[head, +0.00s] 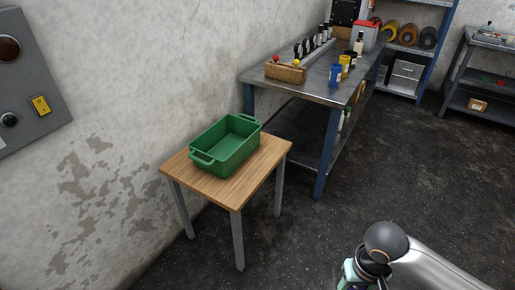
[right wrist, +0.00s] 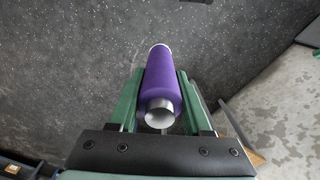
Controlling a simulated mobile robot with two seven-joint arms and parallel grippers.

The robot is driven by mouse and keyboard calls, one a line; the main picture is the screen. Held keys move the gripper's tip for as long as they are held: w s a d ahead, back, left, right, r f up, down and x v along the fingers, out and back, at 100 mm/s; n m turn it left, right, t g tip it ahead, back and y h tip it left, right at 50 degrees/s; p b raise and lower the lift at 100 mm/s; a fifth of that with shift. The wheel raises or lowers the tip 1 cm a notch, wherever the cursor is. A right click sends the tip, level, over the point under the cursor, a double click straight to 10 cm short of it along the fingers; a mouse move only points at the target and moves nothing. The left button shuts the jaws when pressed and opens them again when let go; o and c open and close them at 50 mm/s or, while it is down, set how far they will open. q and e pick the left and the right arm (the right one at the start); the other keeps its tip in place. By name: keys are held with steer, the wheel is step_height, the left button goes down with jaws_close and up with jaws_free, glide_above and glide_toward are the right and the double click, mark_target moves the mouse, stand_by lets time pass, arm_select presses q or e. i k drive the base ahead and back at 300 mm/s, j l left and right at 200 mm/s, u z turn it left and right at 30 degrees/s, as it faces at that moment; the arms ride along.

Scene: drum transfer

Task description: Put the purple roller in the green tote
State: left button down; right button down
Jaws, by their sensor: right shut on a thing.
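The purple roller (right wrist: 160,82) has pale metal ends and lies lengthwise between the green fingers of my right gripper (right wrist: 161,78) in the right wrist view. The fingers are shut on it from both sides, and dark speckled floor shows beyond. In the head view, my right arm's wrist is at the bottom right edge; the roller is out of that picture. The green tote (head: 228,143) stands upright and empty on a small wooden table (head: 240,193) against the wall, left of my right arm and farther away. My left gripper is not in view.
A metal workbench (head: 318,82) with cups, bottles and a wooden block stands behind and right of the small table. A blue shelf rack (head: 410,48) is at the back. A grey control box (head: 28,80) hangs on the left wall. Open dark floor (head: 330,225) lies before the tables.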

mark_target(224, 157)
steer(key=i+j+u, duration=0.5)
steer(key=i+u, duration=0.15)
steer(key=i+j, duration=0.1)
steer(key=i, duration=0.45)
steer(key=i+j, duration=0.1)
steer(key=i, duration=0.5)
